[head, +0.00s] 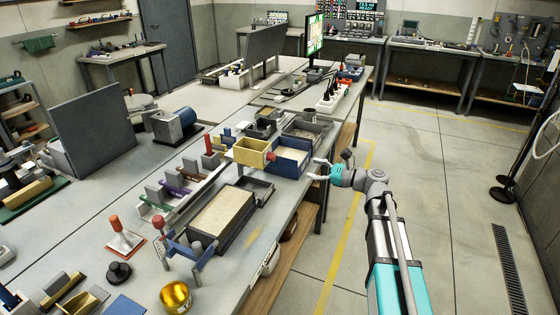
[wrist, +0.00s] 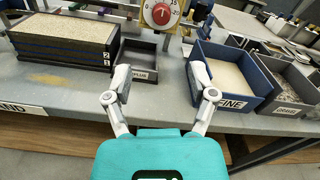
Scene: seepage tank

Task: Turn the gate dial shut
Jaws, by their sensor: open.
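The gate dial is a red round knob on a pale scale plate; in the wrist view the dial (wrist: 161,14) is at the top centre, partly cut by the frame edge. In the head view the dial (head: 270,156) shows as a small red knob on the right side of the yellow hopper (head: 250,153). My gripper (head: 318,168) is open and empty at the table's right edge, apart from the dial. In the wrist view my gripper's fingers (wrist: 160,72) are spread wide below the dial, with bare table and a small tray between and beyond them.
A blue bin labelled FINE (wrist: 228,72) stands right of my fingers, with a grey gravel bin (wrist: 288,84) beyond. A dark sand-filled tray (wrist: 62,42) stands left. A small, empty-looking dark tray (wrist: 139,58) sits between. The aisle floor (head: 450,190) is clear.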

